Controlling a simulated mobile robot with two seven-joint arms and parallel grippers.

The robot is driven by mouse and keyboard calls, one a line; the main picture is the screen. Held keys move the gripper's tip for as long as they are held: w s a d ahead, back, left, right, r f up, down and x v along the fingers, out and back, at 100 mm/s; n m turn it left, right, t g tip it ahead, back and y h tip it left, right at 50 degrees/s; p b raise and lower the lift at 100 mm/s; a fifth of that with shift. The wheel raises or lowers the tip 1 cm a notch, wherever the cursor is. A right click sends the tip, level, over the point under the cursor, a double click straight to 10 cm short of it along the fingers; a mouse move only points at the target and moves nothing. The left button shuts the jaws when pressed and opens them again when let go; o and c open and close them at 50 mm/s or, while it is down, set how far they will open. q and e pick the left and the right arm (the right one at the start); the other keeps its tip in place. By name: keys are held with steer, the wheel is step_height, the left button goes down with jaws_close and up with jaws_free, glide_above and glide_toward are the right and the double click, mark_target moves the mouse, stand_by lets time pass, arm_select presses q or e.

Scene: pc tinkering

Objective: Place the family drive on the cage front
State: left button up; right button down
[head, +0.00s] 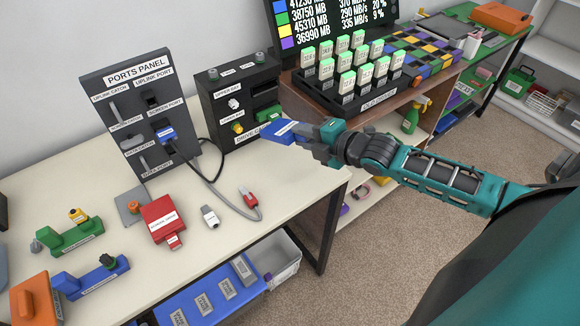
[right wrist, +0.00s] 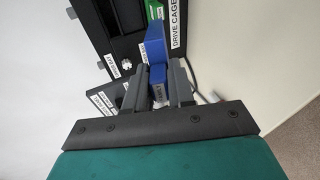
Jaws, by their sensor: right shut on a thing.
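My right gripper (head: 312,139) is shut on a blue drive (head: 283,131) with a white label too small to read. I cannot tell whether it is the family drive. The drive sticks out to the left, just in front of the lower right of the black drive cage (head: 219,112). In the right wrist view the blue drive (right wrist: 155,42) stands between the fingers of the gripper (right wrist: 157,84), with the cage (right wrist: 122,48) behind it. I cannot tell whether drive and cage touch. My left gripper is not in view.
A green block (head: 266,114) sits in the cage. The ports panel (head: 125,88) stands to the left, with a grey cable (head: 216,187) running from its blue plug. A red box (head: 163,219) lies on the table in front. A rack of labelled drives (head: 345,98) stands right of the cage.

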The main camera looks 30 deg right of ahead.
step_height(320, 180, down, 8)
steer(key=b, duration=0.6)
steer(key=shift+r+b, duration=0.1)
steer(key=shift+b, duration=0.2)
steer(key=shift+f, duration=0.35)
steer(key=c, duration=1.1)
jaws_free()
